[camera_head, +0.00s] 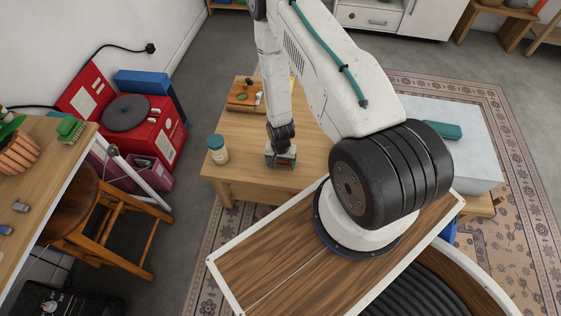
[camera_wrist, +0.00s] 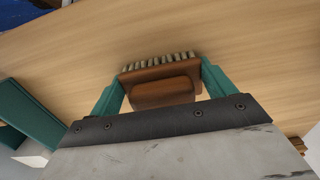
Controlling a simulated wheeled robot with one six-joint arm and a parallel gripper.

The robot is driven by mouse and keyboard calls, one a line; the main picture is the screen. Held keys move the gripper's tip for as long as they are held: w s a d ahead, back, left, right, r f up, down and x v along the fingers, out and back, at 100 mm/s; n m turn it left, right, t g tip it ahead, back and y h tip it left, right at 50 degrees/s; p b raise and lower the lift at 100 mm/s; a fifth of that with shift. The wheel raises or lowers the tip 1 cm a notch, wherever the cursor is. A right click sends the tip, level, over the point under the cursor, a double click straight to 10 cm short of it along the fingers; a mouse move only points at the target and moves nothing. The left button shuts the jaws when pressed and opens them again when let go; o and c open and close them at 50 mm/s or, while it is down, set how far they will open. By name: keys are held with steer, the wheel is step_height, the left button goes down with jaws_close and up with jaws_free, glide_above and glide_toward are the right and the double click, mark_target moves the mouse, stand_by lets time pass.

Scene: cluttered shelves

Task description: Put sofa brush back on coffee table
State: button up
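The sofa brush (camera_wrist: 160,90) is brown with a row of pale bristles, and it shows in the wrist view between the teal fingers of my gripper (camera_wrist: 161,72). The fingers meet the two ends of the brush, with no clear gap. The wooden coffee table (camera_head: 313,135) is in the middle of the head view. There my gripper (camera_head: 281,163) points down over the table's front part, low at its top. The brush is mostly hidden by the gripper in that view. I cannot tell whether the brush touches the tabletop.
A jar with a teal lid (camera_head: 217,150) stands on the coffee table left of my gripper. A board (camera_head: 243,102) with small items lies at the table's back left. A pale block-like seat (camera_head: 470,160) bearing a teal object (camera_head: 442,131) is to the right.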

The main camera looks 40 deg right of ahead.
steer(key=o, duration=0.3)
steer(key=shift+r, duration=0.1)
steer(key=w+a+r+n, duration=0.1)
steer(key=a+r+n, duration=0.1)
steer(key=r, duration=2)
steer(key=w+a+r+n, duration=0.1)
steer(key=a+r+n, duration=0.1)
steer(key=r, duration=1.9)
steer(key=s+a+r+n, duration=0.1)
steer(key=s+r, duration=0.6)
steer(key=s+a+r+n, duration=0.2)
steer(key=s+r, duration=0.5)
steer(key=s+a+r+n+t, duration=0.1)
steer(key=s+a+r+n, duration=0.1)
steer(key=s+r, duration=0.5)
steer(key=shift+s+r, duration=0.15)
steer(key=shift+s, duration=0.1)
